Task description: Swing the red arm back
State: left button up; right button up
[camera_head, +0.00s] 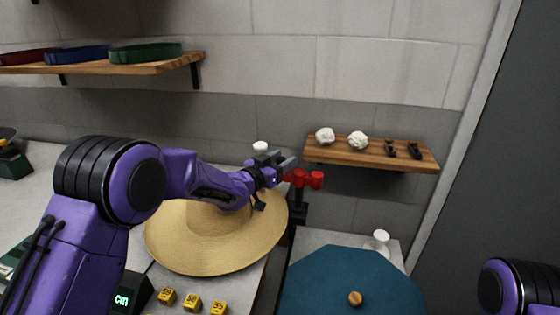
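The red arm (304,179) is a short red piece on a dark post, to the right of a wide straw hat (210,245). My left arm reaches over the hat from the left. Its gripper (284,162) is just behind and left of the red arm, very close to it; I cannot tell whether they touch. The fingers are small and seen at an angle, so their opening is unclear. My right gripper is out of view; only part of my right arm shows at the lower right.
Yellow numbered blocks (192,303) lie at the front. A wall shelf (372,155) with white lumps is behind. A higher shelf (100,68) holds coloured bands.

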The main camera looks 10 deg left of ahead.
pick_arm(q)
jog(key=shift+s+a+f, duration=0.1)
jog(key=shift+s+a, duration=0.1)
jog(key=shift+s, duration=0.05)
jog(key=b+v, duration=0.2)
jog(key=v, duration=0.8)
jog(key=shift+b, duration=0.4)
